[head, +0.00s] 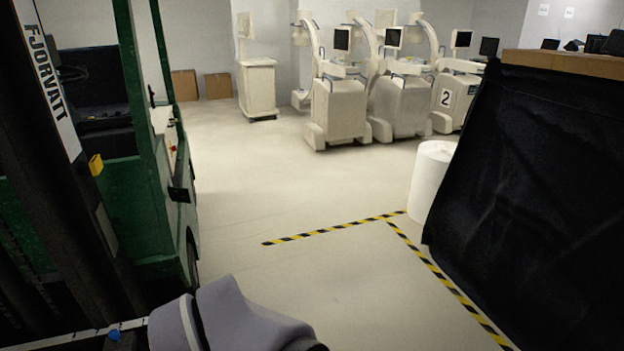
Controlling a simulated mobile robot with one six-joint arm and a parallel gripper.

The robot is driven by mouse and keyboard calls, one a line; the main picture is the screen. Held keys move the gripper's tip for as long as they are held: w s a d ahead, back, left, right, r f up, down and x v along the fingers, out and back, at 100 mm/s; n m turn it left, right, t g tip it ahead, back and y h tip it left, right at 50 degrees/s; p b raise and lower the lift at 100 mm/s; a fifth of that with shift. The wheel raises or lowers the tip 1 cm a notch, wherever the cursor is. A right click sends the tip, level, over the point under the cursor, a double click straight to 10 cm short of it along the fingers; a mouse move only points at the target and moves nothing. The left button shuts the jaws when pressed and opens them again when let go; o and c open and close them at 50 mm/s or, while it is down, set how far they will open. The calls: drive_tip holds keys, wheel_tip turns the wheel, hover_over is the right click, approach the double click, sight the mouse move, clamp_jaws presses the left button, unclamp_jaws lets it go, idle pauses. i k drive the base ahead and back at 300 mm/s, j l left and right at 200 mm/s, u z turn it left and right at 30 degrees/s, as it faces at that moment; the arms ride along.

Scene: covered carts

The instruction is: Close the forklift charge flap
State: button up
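The green forklift (132,195) stands at the left, partly cut off by the picture edge. A dark panel (181,182) sticks out from its side, below a small red part (173,148). I cannot tell whether this panel is the charge flap or how far it stands open. My gripper is not in view. Only a grey-lilac link of my arm shows at the bottom, in front of the forklift's lower part.
A black covered cart (520,180) fills the right side. A white roll (431,180) stands beside it. Yellow-black tape (335,228) marks the floor. Several white medical machines (340,108) and two cardboard boxes (184,84) stand at the back. The middle floor is clear.

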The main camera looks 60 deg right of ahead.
sight(181, 195)
drive_tip(key=z, duration=0.95)
drive_tip(key=i+z, duration=0.2)
drive_tip(key=i, duration=0.3)
drive_tip(key=i+j+z, duration=0.2)
drive_tip(key=i, duration=0.3)
drive_tip(key=i+z, duration=0.2)
drive_tip(key=i, duration=0.3)
drive_tip(key=i+j+z, duration=0.2)
drive_tip(key=i, duration=0.3)
drive_tip(key=j, duration=0.1)
